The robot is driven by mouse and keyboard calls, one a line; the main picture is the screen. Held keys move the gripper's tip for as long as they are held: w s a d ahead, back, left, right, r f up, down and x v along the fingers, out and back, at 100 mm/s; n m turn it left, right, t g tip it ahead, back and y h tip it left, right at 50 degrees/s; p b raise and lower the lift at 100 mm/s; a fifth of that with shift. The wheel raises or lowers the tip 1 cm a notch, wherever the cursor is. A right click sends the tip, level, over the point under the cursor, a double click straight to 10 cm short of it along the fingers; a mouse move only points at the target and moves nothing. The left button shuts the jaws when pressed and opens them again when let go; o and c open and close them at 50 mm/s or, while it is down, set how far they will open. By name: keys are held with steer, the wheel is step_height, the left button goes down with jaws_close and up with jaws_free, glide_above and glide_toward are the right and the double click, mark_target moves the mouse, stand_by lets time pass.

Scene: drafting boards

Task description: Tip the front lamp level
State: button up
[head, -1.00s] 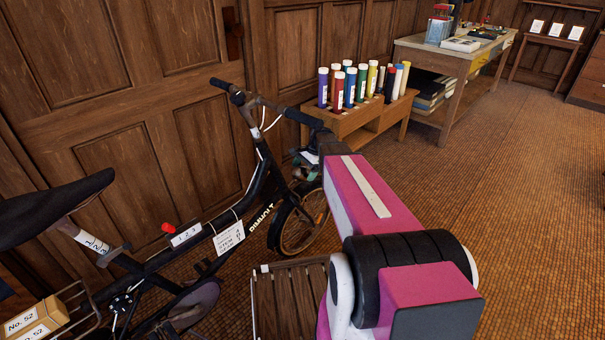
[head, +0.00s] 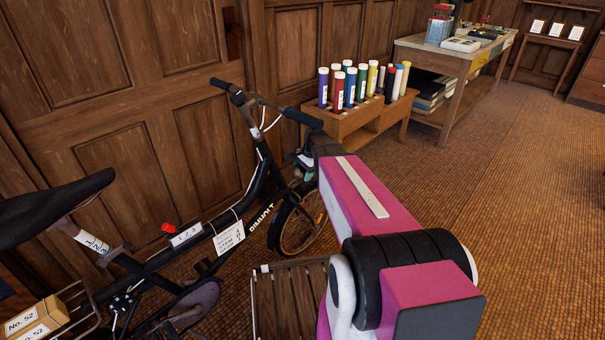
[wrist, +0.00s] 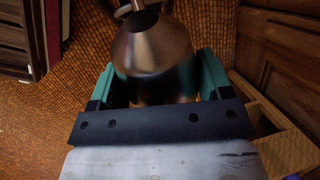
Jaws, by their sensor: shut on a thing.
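The front lamp (wrist: 150,50) shows in the wrist view as a rounded, bronze-grey metal shell with a narrow neck at the top. My gripper (wrist: 155,85) has its teal fingers on both sides of the lamp and is shut on it. The lamp's lower part is hidden behind the dark gripper body. In the head view the black bicycle (head: 268,168) stands by the panelled wall, and my pink arm reaches to its front, below the handlebar. My arm covers most of the gripper and lamp there, so I cannot tell whether the lamp is level.
A wooden rack (head: 355,122) with several coloured tubes stands behind the bicycle's front. A workbench (head: 455,55) is farther back. A slatted wooden piece (head: 290,300) lies low in front, left of my arm. The carpet (head: 530,180) on the right is clear.

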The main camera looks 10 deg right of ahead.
steer(key=shift+s+a+r+t+h, duration=0.15)
steer(key=shift+r+t+h, duration=0.15)
steer(key=shift+t+h, duration=0.25)
steer(key=shift+s+a+r+t+h, duration=0.1)
steer(key=shift+r+t+h, duration=0.2)
steer(key=shift+h, duration=0.35)
steer(key=o, duration=1.2)
steer(key=shift+o, duration=0.2)
steer(key=shift+r, duration=0.1)
steer(key=r, duration=0.3)
steer(key=s+r, duration=0.1)
steer(key=r, duration=0.3)
steer(key=d+r, duration=0.1)
steer(key=r, duration=0.2)
steer(key=shift+s+r, duration=0.2)
steer(key=shift+s, duration=0.2)
steer(key=shift+c, duration=0.3)
